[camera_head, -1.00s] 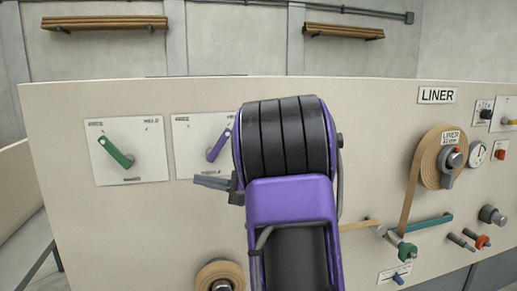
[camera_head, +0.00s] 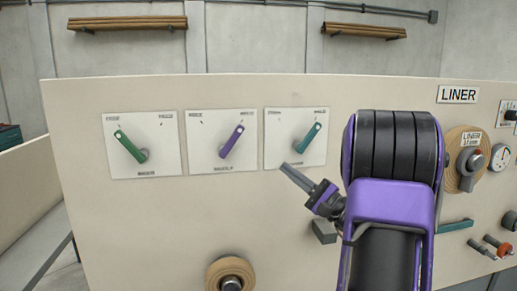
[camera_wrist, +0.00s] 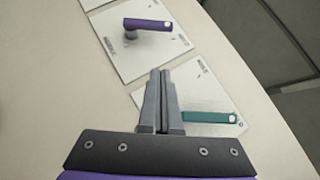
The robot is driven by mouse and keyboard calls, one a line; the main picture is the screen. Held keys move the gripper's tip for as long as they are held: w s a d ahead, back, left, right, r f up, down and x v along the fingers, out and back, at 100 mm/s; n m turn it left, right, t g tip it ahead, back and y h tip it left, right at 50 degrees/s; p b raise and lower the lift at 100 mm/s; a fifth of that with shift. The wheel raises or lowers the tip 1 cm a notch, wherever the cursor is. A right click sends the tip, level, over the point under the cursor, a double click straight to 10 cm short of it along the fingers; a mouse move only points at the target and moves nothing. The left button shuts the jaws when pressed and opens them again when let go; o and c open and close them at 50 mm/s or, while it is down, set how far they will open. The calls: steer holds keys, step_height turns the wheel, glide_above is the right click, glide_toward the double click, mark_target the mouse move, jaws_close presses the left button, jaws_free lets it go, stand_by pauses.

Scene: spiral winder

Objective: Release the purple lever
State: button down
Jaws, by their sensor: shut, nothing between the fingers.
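The purple lever (camera_head: 232,141) is on the middle white plate of the panel. Its handle points up and to the right from its pivot, toward the right-hand mark. It also shows in the wrist view (camera_wrist: 148,24), ahead of my fingers and apart from them. My gripper (camera_head: 284,166) is shut and empty in front of the panel, at the lower left of the right-hand plate, below and to the right of the purple lever. In the wrist view its closed fingers (camera_wrist: 161,72) lie beside the teal lever's plate.
A green lever (camera_head: 130,146) on the left plate points up-left. A teal lever (camera_head: 311,138) on the right plate points up-right, close to my gripper. A tape roll (camera_head: 230,275) sticks out below. The LINER roll (camera_head: 457,150) and several knobs stand right of my arm.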

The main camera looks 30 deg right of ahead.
glide_toward(232, 142)
steer(key=w+d+r, duration=0.2)
steer(key=w+d, duration=0.2)
steer(key=shift+w+a+r+p, duration=0.15)
steer(key=shift+w+a+r, duration=0.2)
steer(key=shift+a, duration=0.2)
steer(key=shift+w+a+r+p, duration=0.2)
steer(key=shift+w+a+r, duration=0.15)
steer(key=shift+a, duration=0.2)
steer(key=shift+w+a+r+p, duration=0.15)
steer(key=shift+w+a+r, duration=0.2)
steer(key=shift+a, duration=0.2)
steer(key=shift+a+r+n+g, duration=0.15)
steer(key=shift+r+n+g, duration=0.2)
steer(key=shift+n+g, duration=0.25)
steer(key=w+a+r+n+g+h+b, duration=0.1)
steer(key=w+a+r+n+g+h, duration=0.1)
steer(key=a+n+g, duration=0.5)
steer(key=shift+r+n+h, duration=0.6)
steer(key=shift+r+n, duration=0.3)
steer(key=shift+a, duration=0.2)
